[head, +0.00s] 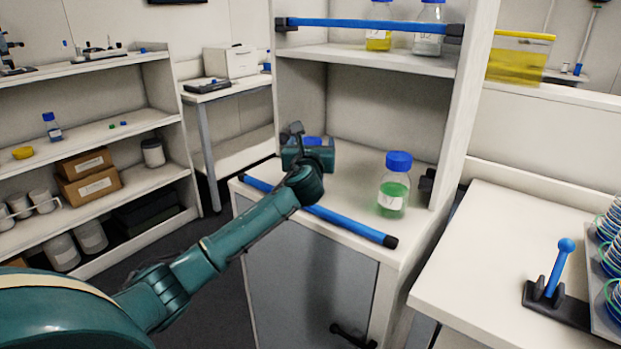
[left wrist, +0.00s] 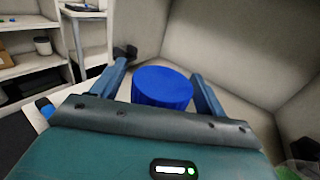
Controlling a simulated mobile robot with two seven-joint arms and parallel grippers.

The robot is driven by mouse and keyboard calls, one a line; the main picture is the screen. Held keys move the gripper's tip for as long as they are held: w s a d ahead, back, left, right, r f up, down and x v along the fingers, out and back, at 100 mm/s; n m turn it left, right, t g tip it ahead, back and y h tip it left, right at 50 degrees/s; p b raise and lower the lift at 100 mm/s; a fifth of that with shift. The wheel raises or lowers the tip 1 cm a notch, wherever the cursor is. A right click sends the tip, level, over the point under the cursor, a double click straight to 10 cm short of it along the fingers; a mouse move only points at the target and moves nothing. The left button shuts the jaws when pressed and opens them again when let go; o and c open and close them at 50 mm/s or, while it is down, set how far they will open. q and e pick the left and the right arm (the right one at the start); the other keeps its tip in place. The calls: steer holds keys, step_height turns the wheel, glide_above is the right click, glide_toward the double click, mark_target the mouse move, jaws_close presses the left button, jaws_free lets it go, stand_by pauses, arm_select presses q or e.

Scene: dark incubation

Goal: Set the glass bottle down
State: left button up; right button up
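My left gripper (head: 306,142) is over the back left part of the cabinet's counter (head: 350,212). In the left wrist view a round blue cap (left wrist: 162,86) sits between its two fingers, with narrow gaps beside the cap. The same cap shows partly behind the gripper in the head view (head: 312,141). The bottle body under this cap is hidden, so I cannot tell whether the fingers touch it or whether it rests on the counter. Another glass bottle (head: 392,196), with green liquid and a blue cap, stands upright to the right on the counter. My right gripper is not in view.
A blue rail (head: 340,222) runs along the counter's front edge. An upper shelf (head: 390,62) holds bottles behind another blue rail (head: 370,25). The counter between the gripper and the green bottle is clear. A bench (head: 470,260) with a blue-handled device (head: 557,270) stands at right.

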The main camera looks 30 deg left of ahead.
arm_select(q)
jaws_close()
stand_by(0.6)
